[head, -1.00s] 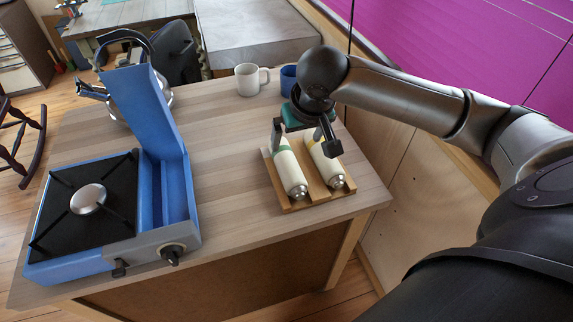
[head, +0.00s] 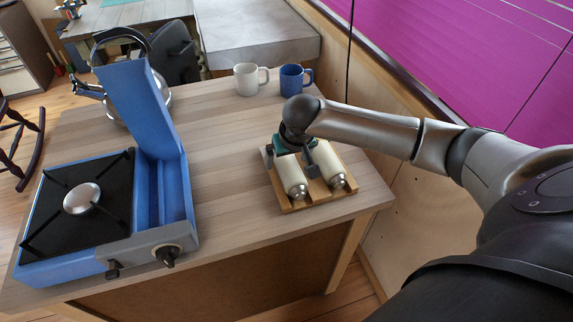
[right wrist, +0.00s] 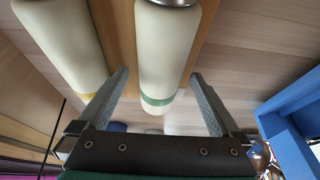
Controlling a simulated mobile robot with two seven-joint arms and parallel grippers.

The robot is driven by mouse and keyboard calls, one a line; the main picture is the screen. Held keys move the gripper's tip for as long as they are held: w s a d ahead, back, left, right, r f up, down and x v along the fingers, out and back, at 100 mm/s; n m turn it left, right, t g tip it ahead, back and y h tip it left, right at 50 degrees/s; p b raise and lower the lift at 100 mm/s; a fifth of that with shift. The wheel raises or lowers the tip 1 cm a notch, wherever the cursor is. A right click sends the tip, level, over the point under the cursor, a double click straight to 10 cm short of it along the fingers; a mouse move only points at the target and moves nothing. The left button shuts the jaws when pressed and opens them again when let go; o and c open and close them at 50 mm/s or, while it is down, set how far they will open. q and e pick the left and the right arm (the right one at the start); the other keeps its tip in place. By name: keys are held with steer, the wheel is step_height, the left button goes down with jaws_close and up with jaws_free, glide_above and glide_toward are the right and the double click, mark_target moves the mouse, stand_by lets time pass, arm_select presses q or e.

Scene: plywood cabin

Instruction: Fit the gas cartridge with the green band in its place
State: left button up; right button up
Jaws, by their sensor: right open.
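The cream gas cartridge with the green band (head: 293,183) lies in the left groove of a wooden rack (head: 290,207) on the table. In the right wrist view the cartridge (right wrist: 166,50) lies between the spread fingers of my right gripper (right wrist: 160,75), with a gap on each side. In the head view my right gripper (head: 289,162) is open over the far part of this cartridge and hides its band. The blue camping stove (head: 62,272) stands at the left. Its raised lid (head: 140,105) shows an empty long bay (head: 173,195). My left gripper is not in view.
A second cartridge (head: 330,168) lies just right in the rack; its yellow band shows in the right wrist view (right wrist: 92,96). A white mug (head: 247,80), a blue mug (head: 292,78) and a kettle (head: 120,108) stand behind. The table between stove and rack is clear.

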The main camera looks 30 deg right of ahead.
steer(key=shift+c, duration=0.2)
jaws_close()
stand_by(0.6)
